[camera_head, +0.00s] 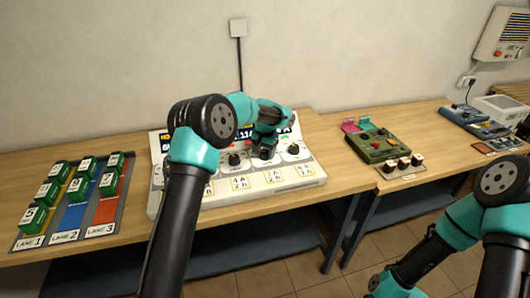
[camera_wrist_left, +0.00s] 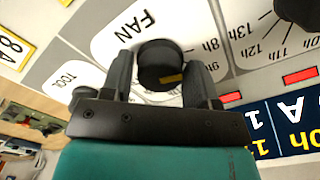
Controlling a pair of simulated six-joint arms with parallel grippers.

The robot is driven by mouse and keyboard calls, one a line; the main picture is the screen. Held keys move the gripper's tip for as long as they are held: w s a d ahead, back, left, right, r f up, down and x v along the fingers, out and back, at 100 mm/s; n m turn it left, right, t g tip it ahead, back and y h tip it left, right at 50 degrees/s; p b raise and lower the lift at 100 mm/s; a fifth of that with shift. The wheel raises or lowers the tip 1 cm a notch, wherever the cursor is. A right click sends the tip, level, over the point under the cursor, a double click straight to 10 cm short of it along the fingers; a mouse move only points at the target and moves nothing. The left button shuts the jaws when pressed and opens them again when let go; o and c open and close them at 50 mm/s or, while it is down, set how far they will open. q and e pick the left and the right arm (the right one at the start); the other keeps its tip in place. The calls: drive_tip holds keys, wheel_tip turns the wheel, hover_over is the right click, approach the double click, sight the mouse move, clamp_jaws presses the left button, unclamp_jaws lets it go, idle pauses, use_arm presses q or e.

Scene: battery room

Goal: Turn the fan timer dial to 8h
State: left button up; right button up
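The fan timer dial (camera_wrist_left: 161,66) is a round black knob with a yellow mark, beside the printed word FAN in the left wrist view. The mark lies on its lower right side in that picture. Hour labels, among them 8h (camera_wrist_left: 211,45), are printed to its right. My right gripper is not visible; only my right arm shows.
Other black dials (camera_head: 235,160) sit on the panel close to my left gripper. Green blocks on a lane board (camera_head: 75,238) are at left. A green box with buttons (camera_head: 383,145) and more devices (camera_head: 480,122) are at right. A gap separates the two tables.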

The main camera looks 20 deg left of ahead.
sight(265, 151)
use_arm(q)
drive_tip(key=shift+o, duration=1.2)
wheel_tip(265, 151, up, 17)
drive_tip(key=shift+r, duration=0.2)
